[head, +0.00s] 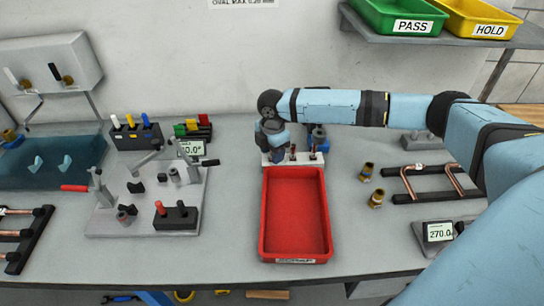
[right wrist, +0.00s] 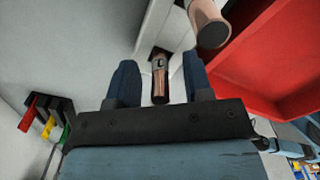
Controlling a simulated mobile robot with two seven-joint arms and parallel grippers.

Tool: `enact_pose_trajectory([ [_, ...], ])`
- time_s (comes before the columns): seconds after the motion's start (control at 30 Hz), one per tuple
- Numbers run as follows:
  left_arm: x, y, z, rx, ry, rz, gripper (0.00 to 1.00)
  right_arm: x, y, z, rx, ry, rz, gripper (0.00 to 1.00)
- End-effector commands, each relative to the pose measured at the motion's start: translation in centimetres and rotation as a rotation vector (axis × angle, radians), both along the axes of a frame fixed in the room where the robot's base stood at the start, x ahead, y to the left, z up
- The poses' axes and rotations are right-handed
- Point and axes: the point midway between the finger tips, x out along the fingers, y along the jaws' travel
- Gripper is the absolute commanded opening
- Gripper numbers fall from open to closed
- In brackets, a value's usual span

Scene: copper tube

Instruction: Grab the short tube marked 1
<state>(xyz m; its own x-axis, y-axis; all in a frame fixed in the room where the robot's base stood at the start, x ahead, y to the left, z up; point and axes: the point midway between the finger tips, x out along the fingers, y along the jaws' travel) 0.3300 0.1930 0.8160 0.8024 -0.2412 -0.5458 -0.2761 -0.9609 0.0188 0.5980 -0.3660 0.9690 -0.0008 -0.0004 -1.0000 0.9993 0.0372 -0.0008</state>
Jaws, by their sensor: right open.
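My right gripper (head: 272,146) is over the left end of a white rack (head: 298,160) behind the red tray. In the right wrist view its two dark blue fingers (right wrist: 161,70) are open. A short copper tube (right wrist: 160,85) with a dark label is between them, with gaps on both sides; its mark looks like an L or a 1. A second copper tube (right wrist: 208,22) stands outside the right finger. My left gripper is not in view.
The red tray (head: 296,255) in front of the rack looks empty. A fixture plate with clamps (head: 148,205) is to the left. Brass fittings (head: 376,198) and a black stand with bent copper tube (head: 435,184) are to the right. PASS and HOLD bins (head: 400,15) are above.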

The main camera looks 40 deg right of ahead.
Motion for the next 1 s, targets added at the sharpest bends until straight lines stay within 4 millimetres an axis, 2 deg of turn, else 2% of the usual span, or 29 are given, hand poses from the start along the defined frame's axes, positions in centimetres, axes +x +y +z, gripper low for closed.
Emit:
enact_pose_trajectory([
  [0.17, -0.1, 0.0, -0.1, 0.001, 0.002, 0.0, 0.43, 0.0, 0.0, 0.0, 0.0, 0.0, 0.0, 0.46],
  [0.37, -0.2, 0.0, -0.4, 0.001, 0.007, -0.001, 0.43, 0.0, 0.0, 0.0, 0.0, 0.0, 0.0, 0.03],
  [0.4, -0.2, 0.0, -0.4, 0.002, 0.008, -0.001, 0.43, 0.0, 0.0, 0.0, 0.0, 0.0, 0.0, 0.0],
  [0.77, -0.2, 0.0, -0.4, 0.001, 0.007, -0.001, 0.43, 0.0, 0.0, 0.3, 0.001, -0.001, 0.0, 0.0],
  [1.0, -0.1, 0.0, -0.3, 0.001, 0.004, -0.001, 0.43, 0.0, 0.0, 2.8, 0.001, -0.003, 0.0, 0.0],
])
